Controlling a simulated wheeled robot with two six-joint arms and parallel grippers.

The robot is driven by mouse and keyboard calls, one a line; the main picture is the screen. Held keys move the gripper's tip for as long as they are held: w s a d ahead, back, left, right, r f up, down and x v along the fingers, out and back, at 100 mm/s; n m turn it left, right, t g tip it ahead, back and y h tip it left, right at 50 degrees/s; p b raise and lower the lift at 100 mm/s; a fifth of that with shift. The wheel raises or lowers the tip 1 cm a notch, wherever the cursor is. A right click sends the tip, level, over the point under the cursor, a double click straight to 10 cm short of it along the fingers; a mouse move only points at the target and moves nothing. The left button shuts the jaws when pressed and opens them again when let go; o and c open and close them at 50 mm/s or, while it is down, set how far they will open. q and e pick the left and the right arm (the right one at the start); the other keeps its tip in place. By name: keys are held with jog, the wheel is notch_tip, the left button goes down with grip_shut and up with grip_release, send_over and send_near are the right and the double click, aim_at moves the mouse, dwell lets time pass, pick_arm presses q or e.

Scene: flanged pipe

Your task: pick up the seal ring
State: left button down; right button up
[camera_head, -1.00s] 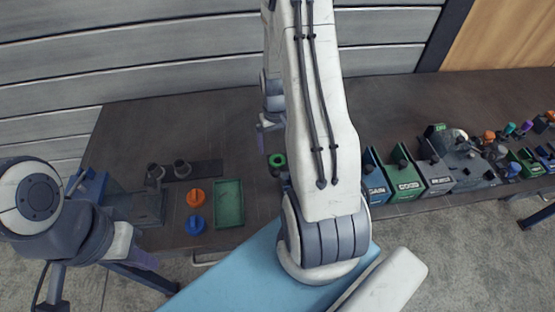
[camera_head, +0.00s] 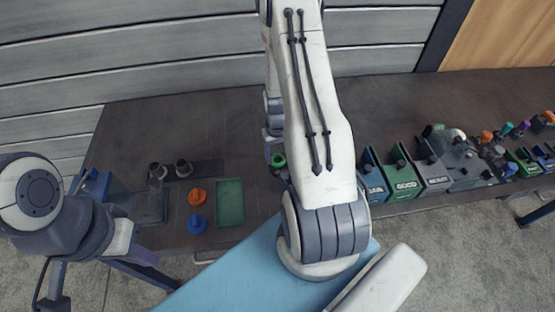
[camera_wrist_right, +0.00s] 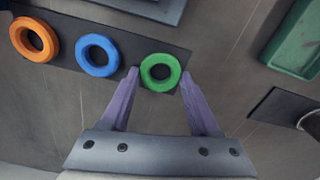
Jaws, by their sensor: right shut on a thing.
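A green seal ring (camera_wrist_right: 160,72) is between the purple fingertips of my right gripper (camera_wrist_right: 160,75) in the right wrist view. The fingers are shut on its outer sides, and it appears at the level of the dark strip. Its hole faces the camera. In the head view the green ring (camera_head: 277,160) shows beside my right arm, partly covered. My left gripper (camera_head: 145,256) is at the lower left in the head view, off the table's front edge; its jaw opening cannot be made out.
A blue ring (camera_wrist_right: 97,55) and an orange ring (camera_wrist_right: 33,40) lie on the dark strip (camera_wrist_right: 130,25) beside the green one. A green tray (camera_head: 230,203) stands left of my right arm. Labelled bins (camera_head: 402,182) stand to the right.

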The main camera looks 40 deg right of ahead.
aim_at(277, 157)
jog(key=shift+r, duration=0.1)
jog(key=shift+w+r, duration=0.1)
jog(key=shift+r, duration=0.5)
notch_tip(277, 157, up, 3)
jog(key=shift+f+b, duration=0.1)
jog(key=shift+b, duration=0.6)
jog(key=s+d+r, duration=0.7)
jog(key=s+r, duration=0.2)
jog(key=shift+d+r+p, duration=0.25)
jog(key=shift+r+p, duration=0.05)
